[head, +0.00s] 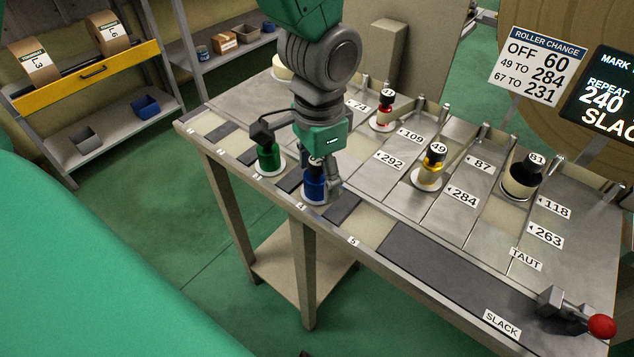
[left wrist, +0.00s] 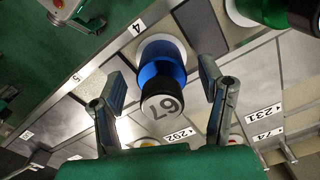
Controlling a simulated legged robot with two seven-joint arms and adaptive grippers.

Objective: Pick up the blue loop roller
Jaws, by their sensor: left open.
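The blue loop roller (head: 313,190) stands upright on a white disc near the front edge of the metal table. In the left wrist view the roller (left wrist: 163,76) shows its black top marked 67. My left gripper (head: 318,170) is above and around it, pointing down. In the left wrist view my gripper (left wrist: 163,72) is open, with one finger on each side of the roller and visible gaps between fingers and roller. The gripper partly hides the roller's top in the head view. My right gripper is not in view.
A green roller (head: 268,158) stands close to the left of the blue one. Rollers with red (head: 384,112), yellow (head: 430,168) and black (head: 521,178) parts stand farther right. A red-knobbed lever (head: 601,326) is at the right front. The dark strip (head: 440,270) is clear.

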